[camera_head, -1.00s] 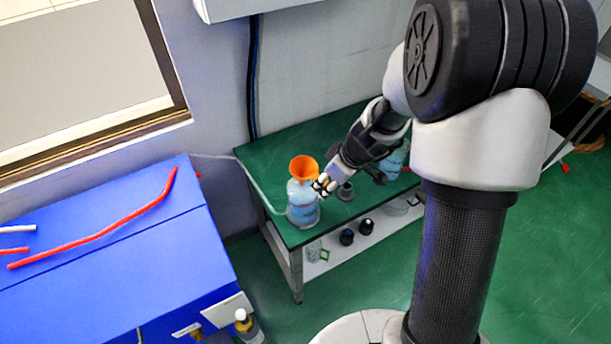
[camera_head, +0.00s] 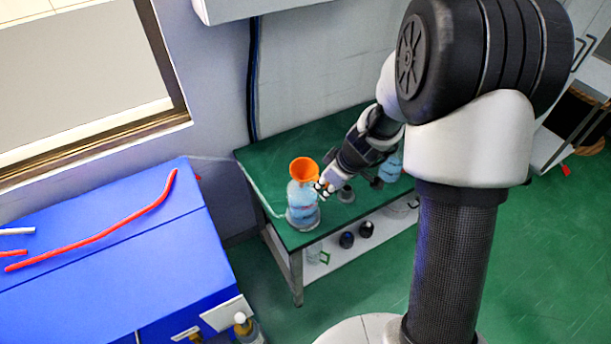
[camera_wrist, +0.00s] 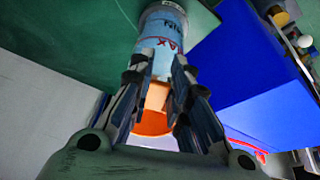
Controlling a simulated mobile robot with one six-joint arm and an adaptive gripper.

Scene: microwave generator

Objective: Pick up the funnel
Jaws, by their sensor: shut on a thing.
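The orange funnel (camera_head: 304,168) stands upright, mouth up, at the top of a clear bottle with blue contents (camera_head: 302,204) near the left end of the green table. My gripper (camera_head: 322,187) is at the right side of the funnel's lower part and the bottle's top. In the wrist view the funnel (camera_wrist: 153,122) shows between the two fingers of my gripper (camera_wrist: 160,68), which are shut on it. The labelled bottle (camera_wrist: 163,32) lies just beyond the fingertips. The exact contact is partly hidden by the fingers.
The green table (camera_head: 262,160) also holds a grey object (camera_head: 345,193) and another blue bottle (camera_head: 391,168) close to my arm. A blue cabinet (camera_head: 110,285) with red tubing (camera_head: 110,233) stands at the left. Dark-capped items sit on the lower shelf.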

